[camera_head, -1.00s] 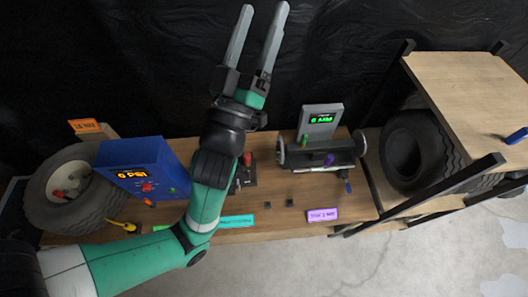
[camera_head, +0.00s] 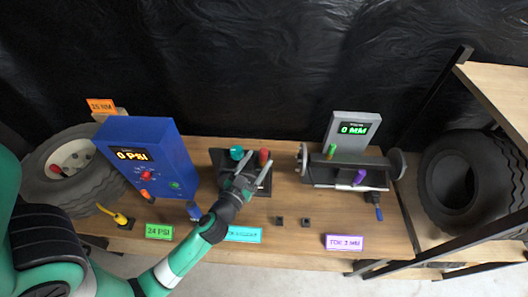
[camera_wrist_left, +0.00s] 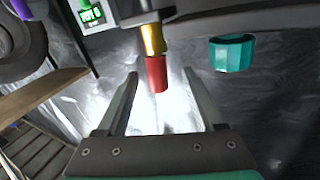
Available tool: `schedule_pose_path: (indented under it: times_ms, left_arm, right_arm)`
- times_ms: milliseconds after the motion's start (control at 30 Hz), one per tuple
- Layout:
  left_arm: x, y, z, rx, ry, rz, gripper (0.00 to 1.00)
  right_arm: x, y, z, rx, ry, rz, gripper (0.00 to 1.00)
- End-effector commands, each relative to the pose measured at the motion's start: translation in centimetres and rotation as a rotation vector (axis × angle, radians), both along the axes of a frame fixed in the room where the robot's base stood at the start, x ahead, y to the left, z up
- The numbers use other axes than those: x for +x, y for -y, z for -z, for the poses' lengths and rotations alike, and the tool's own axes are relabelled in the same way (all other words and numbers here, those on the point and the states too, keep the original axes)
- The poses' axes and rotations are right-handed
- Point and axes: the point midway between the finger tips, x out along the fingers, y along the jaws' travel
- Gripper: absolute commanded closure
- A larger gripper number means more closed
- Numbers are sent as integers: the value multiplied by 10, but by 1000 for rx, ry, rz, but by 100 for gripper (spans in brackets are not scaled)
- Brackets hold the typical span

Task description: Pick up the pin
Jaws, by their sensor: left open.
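The likely pin is a red-ended piece (camera_head: 264,157) on a dark stand (camera_head: 262,190) at the bench's middle. In the left wrist view the red end (camera_wrist_left: 157,74) joins a gold collar and lies ahead between the fingers. A teal round knob (camera_head: 236,153) is beside it, also seen at the wrist view's right (camera_wrist_left: 232,52). My left gripper (camera_head: 250,169) is open and empty over the stand, its fingers pointing toward the red end. Whether a finger touches the pin I cannot tell. My right gripper is not in view.
A blue pressure box (camera_head: 150,150) reading 0 PSI and a tire (camera_head: 75,190) are at the left. A grey gauge (camera_head: 352,135) reading 0 MM stands behind an axle-like fixture (camera_head: 350,170) at the right. Two small dark blocks (camera_head: 280,221) lie in front.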

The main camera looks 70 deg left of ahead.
Motion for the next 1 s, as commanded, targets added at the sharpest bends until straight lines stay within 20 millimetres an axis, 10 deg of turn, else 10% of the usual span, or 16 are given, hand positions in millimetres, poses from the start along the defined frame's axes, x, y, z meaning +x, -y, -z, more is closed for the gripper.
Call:
schedule_pose_path:
  times_ms: [833,1000]
  left_arm:
    - [56,-40,2,-2,0,3,31]
    - [56,-40,2,-2,0,3,59]
  right_arm:
    - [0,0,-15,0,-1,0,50]
    - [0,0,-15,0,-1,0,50]
